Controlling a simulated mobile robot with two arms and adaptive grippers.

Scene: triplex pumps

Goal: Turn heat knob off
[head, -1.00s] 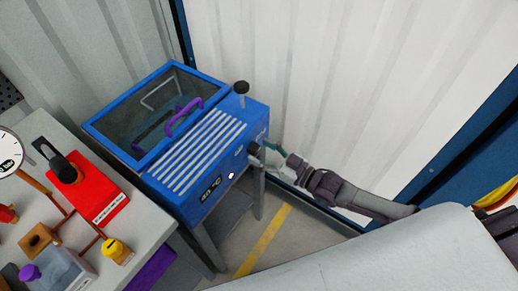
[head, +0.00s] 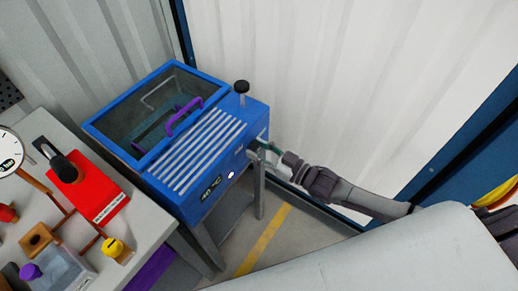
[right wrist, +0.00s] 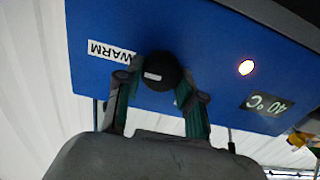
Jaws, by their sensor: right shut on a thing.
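The blue heated box (head: 225,150) has a black round heat knob (right wrist: 160,68) with a white mark on its front panel. In the right wrist view, a "WARM" label (right wrist: 110,50) sits beside the knob. My right gripper (right wrist: 160,80) has one finger on each side of the knob and is shut on it. In the head view my right gripper (head: 258,151) reaches the box's front from the right, and the knob is not clearly seen there. A display (head: 211,187) reads 40 °C, and a round light (head: 231,175) glows white. My left gripper is not in view.
The box has a glass lid with a purple handle (head: 183,117) and a black-topped post (head: 241,88). A grey bench (head: 140,190) with a red block (head: 95,190) and yellow and purple knobs stands at the left. A white corrugated wall (head: 330,80) is close behind.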

